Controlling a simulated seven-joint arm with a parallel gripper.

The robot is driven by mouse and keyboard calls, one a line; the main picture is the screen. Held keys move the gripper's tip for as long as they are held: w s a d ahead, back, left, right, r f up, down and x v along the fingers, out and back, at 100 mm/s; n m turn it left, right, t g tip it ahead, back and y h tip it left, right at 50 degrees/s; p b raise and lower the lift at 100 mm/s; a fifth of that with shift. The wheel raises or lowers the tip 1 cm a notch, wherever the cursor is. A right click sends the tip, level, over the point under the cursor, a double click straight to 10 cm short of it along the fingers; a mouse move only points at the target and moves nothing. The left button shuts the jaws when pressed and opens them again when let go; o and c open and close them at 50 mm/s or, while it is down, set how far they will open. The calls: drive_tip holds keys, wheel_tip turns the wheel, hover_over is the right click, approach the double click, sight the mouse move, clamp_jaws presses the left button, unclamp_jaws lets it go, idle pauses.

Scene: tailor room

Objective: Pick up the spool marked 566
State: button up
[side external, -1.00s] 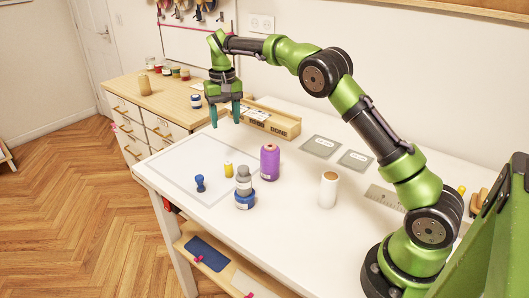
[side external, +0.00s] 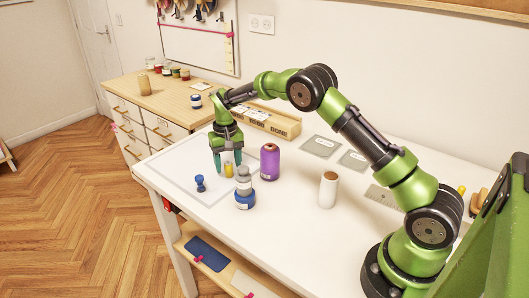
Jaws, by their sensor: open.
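My gripper (side external: 228,164) is open and low over the white table, its fingers pointing down. A small yellow spool (side external: 229,170) shows between or just in front of the fingers; I cannot tell which. A small blue spool (side external: 200,184) stands to the left. A grey spool (side external: 244,180) sits above a blue spool (side external: 245,200), apparently stacked, just right and in front of the gripper. A purple spool (side external: 270,162) stands farther right, and a white spool with a brown top (side external: 328,190) beyond it. The labels are too small to read, so I cannot tell which is marked 566.
A wooden box (side external: 270,122) lies along the table's back edge. The front middle of the table is clear. A wooden cabinet (side external: 165,105) with jars stands behind at left.

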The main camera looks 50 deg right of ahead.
drive_tip(key=shift+f, duration=0.95)
drive_tip(key=shift+c, duration=0.3)
clamp_jaws()
drive_tip(key=shift+r, duration=0.1)
